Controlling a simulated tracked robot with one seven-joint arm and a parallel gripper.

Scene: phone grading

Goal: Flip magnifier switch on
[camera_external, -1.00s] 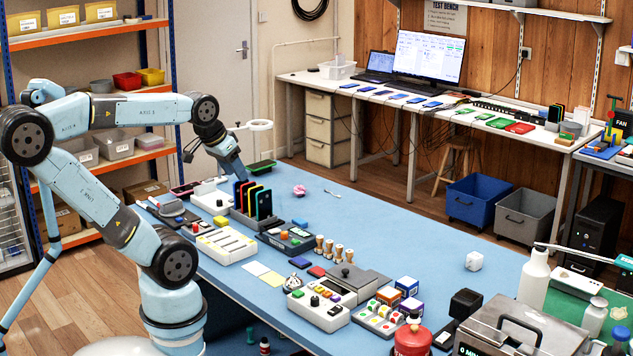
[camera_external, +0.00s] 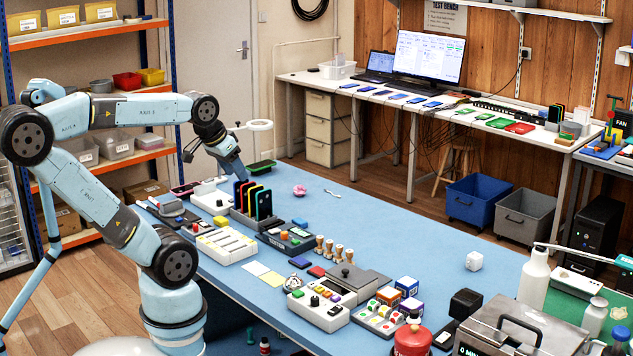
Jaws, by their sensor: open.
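The magnifier (camera_external: 260,125) shows as a white ring on a thin arm, standing over the far left part of the blue bench. Its lower arm is hidden behind my arm, and I cannot make out its switch. My gripper (camera_external: 241,178) points down at the far left of the bench, below and left of the ring. Its tips are small and partly hidden behind the rack of coloured phones, with no held object visible. I cannot tell whether it touches anything.
The rack of upright phones (camera_external: 255,203) stands just in front of my gripper. A white box (camera_external: 211,198) is to its left and a green tray (camera_external: 261,167) to its right. Several testers and stamps crowd the near bench. The bench's right middle (camera_external: 400,225) is mostly clear.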

